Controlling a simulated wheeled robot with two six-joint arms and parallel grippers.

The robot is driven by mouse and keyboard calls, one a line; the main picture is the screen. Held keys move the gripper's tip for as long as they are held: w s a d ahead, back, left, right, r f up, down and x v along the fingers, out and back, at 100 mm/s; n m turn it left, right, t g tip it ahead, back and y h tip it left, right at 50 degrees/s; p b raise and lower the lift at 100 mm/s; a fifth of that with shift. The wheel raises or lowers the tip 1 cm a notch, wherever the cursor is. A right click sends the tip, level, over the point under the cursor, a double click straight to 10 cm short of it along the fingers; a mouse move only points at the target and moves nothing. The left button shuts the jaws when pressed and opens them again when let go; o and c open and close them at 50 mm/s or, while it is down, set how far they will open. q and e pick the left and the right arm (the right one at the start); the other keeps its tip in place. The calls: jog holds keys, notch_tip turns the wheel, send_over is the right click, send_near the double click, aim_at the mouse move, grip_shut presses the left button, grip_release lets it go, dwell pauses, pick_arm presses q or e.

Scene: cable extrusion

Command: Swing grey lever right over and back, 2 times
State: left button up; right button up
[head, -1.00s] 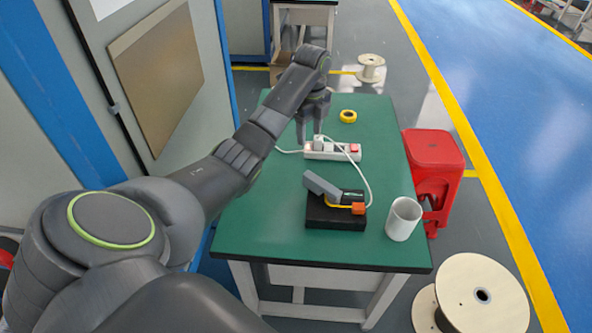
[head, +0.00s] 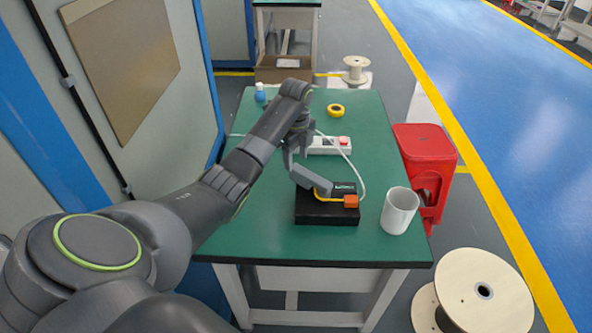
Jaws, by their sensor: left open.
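The grey lever (head: 311,179) is mounted on a black box (head: 325,213) on the green table. It tilts up to the left from the box. An orange block (head: 351,201) with a yellow strip sits at the box's right front. My left gripper (head: 294,165) is open, fingers pointing down, just behind and at the upper end of the lever. I cannot tell whether a finger touches the lever. My right gripper is not in view.
A white power strip (head: 331,146) with a white cable lies behind the box. A white mug (head: 399,211) stands to its right. Yellow tape (head: 335,110) and a small blue bottle (head: 260,92) are farther back.

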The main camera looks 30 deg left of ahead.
aim_at(296, 167)
pick_arm(q)
jog(key=shift+f, duration=2.25)
grip_shut()
